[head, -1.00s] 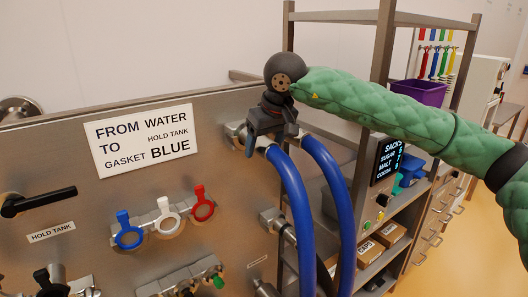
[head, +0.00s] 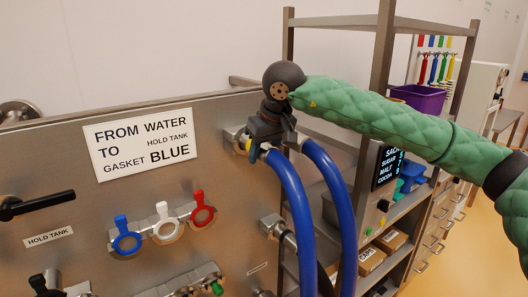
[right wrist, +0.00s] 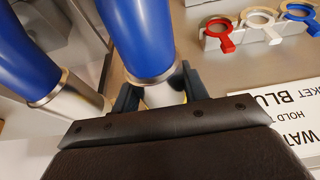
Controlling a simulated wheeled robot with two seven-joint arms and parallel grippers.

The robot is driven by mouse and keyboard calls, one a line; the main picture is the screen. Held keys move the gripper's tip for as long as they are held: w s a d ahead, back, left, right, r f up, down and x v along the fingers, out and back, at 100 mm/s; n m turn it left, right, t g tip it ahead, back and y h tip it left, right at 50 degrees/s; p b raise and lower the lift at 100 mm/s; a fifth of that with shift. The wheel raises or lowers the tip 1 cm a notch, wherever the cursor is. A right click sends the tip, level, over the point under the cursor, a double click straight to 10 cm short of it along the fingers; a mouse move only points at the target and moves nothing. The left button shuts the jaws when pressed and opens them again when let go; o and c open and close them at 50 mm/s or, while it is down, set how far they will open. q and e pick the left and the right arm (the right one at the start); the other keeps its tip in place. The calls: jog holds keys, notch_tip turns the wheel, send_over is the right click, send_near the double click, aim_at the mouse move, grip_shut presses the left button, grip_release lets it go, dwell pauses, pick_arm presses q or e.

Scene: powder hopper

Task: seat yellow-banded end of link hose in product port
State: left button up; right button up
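The nearer blue hose leg (head: 291,200) rises to a metal-cuffed end at the upper right of the steel panel. A small yellow band (head: 248,145) shows at this end, beside the steel port fitting (head: 233,134). My right gripper (head: 262,145) is at this end. In the right wrist view its two dark fingers lie on either side of the metal cuff (right wrist: 165,92), close against it, and appear shut on it. The gripper body hides the junction with the port, so I cannot tell how deep the end sits. My left gripper is not in view.
A second blue hose leg (head: 336,195) stands close to the right, with its own metal cuff (right wrist: 75,103). A lower steel fitting (head: 277,228) projects from the panel. Blue, white and red ring clamps (head: 163,223) hang left. A shelf rack (head: 381,100) stands behind my right arm.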

jog(key=shift+c, duration=1.2)
jog(key=shift+r, duration=2.65)
jog(key=shift+s+d+f, duration=0.1)
jog(key=shift+s+d, duration=0.25)
jog(key=shift+s, duration=0.1)
jog(key=s+d+b, duration=0.3)
jog(key=s+d, duration=0.1)
jog(key=s, duration=0.2)
jog(key=shift+s+d+b, duration=0.15)
jog(key=shift+d+b, duration=0.15)
